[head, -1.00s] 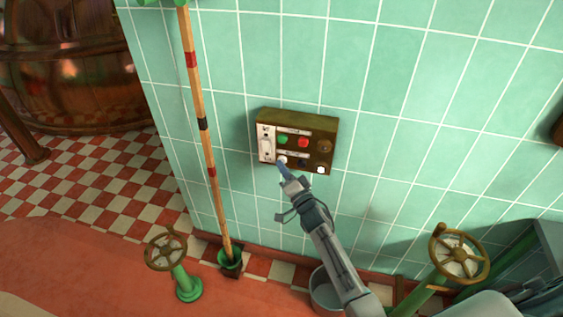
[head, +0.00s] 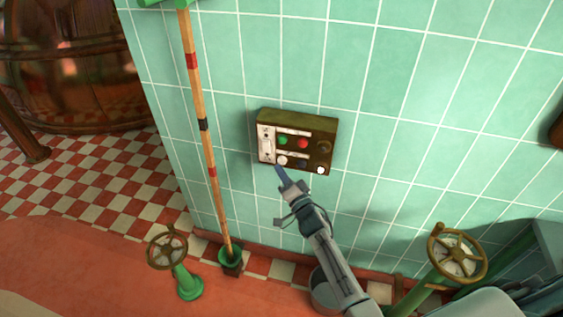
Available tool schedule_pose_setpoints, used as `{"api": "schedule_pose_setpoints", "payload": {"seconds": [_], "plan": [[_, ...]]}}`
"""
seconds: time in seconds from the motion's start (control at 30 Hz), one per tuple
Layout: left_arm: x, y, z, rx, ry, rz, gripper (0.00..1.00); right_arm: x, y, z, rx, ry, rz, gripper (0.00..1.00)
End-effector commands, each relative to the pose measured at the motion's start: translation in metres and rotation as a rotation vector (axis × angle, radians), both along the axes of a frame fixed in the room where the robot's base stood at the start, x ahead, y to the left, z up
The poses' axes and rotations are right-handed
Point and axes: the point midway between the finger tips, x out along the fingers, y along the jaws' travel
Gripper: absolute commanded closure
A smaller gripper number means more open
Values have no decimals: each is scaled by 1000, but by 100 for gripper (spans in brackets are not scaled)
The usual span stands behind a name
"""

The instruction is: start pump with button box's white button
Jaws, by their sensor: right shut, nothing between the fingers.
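The button box (head: 328,137) is a brown-olive box on the green tiled wall, in the middle of the head view. It has a green button (head: 283,141), a red button (head: 303,144) and a round white button (head: 282,160) at its lower left. A small bright white spot (head: 320,170) shows at its lower right corner; I cannot tell if it is a lamp or a button. My right gripper (head: 280,171) is shut and empty, its bluish tip just below the white button. A small gap seems to lie between them. My left gripper is out of view.
A wooden pole (head: 208,150) with red and black bands stands left of the box. A valve wheel (head: 167,248) is at the lower left, another (head: 457,254) at the lower right. A grey bucket (head: 324,292) stands below my right arm. The wall around the box is clear.

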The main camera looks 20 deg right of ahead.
Motion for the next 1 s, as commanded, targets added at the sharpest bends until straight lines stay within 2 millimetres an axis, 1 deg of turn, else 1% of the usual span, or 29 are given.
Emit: {"api": "schedule_pose_setpoints", "payload": {"seconds": [0.17, 0.6, 1.0], "plan": [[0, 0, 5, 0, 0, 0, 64, -6, 4, 1, 2, 2, 1, 100], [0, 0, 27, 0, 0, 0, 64, -40, 27, 1, 1, 2, 0, 100], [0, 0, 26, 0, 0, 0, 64, -41, 28, 0, 0, 0, 0, 100]]}}
